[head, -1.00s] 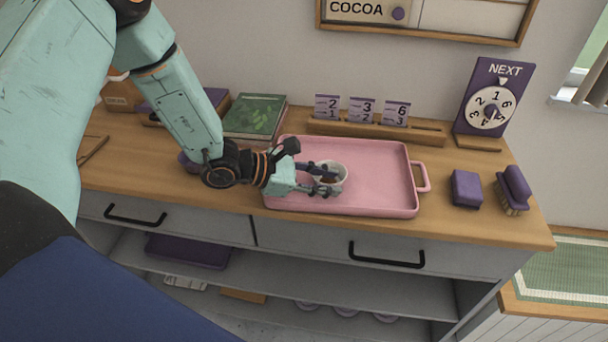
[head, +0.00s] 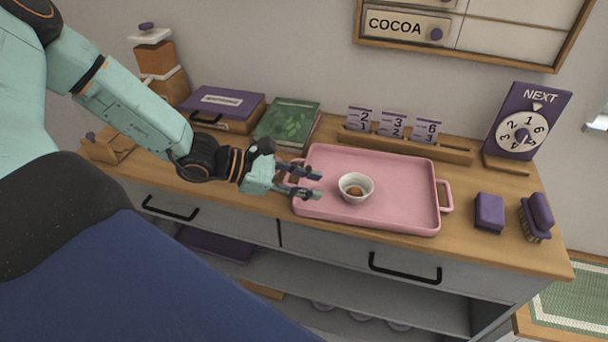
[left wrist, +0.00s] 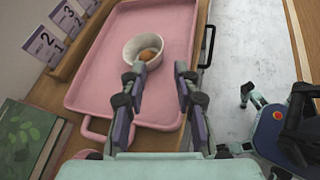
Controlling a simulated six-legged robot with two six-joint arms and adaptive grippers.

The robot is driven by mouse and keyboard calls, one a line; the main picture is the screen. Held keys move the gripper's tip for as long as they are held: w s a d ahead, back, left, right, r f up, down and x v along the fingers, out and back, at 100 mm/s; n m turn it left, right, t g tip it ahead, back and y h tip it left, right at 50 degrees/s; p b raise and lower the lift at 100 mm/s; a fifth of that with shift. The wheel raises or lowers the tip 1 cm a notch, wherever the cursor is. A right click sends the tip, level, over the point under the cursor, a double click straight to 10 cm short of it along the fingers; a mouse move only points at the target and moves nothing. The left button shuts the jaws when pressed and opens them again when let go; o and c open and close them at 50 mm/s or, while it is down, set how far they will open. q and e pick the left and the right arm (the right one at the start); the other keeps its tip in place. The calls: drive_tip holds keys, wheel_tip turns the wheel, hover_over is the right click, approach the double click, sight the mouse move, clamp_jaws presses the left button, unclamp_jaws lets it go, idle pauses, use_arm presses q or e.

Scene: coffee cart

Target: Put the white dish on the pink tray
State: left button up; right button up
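The white dish (head: 356,187) stands upright on the pink tray (head: 405,205), left of the tray's middle, with a small brown thing inside it. It also shows in the left wrist view (left wrist: 145,48), just beyond my fingertips. My left gripper (head: 312,184) is open and empty over the tray's left end, to the left of the dish and apart from it. In the left wrist view its two fingers (left wrist: 158,80) are spread, with the pink tray (left wrist: 95,85) below them. My right gripper is not in view.
Behind the tray stand a wooden rack (head: 400,145) with number cards and a green book (head: 288,120). A purple block (head: 489,212) and a purple brush (head: 537,215) lie to the right. The tray's right part is bare.

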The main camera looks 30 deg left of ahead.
use_arm(q)
drive_tip(key=shift+s+a+r, duration=0.1)
drive_tip(key=shift+s+a, duration=0.1)
drive_tip(key=shift+a, duration=0.1)
drive_tip(key=s+d+f+m+g+y, duration=0.1)
drive_tip(key=s+f+m+g+y, duration=0.1)
drive_tip(key=s+f+m, duration=0.3)
drive_tip(key=s+d+f+m+g+y, duration=0.2)
drive_tip(key=s+f+m, duration=0.4)
drive_tip(key=s+m, duration=0.4)
drive_tip(key=s+d+f+m+g+y, duration=0.1)
drive_tip(key=s+f+m+g+y, duration=0.3)
drive_tip(key=s, duration=0.7)
drive_tip(key=f+m+y, duration=0.1)
drive_tip(key=m+y, duration=0.1)
drive_tip(key=m, duration=0.1)
drive_tip(key=shift+s+d+f+m, duration=0.15)
drive_tip(key=shift+s+f+m, duration=0.15)
drive_tip(key=shift+s, duration=0.1)
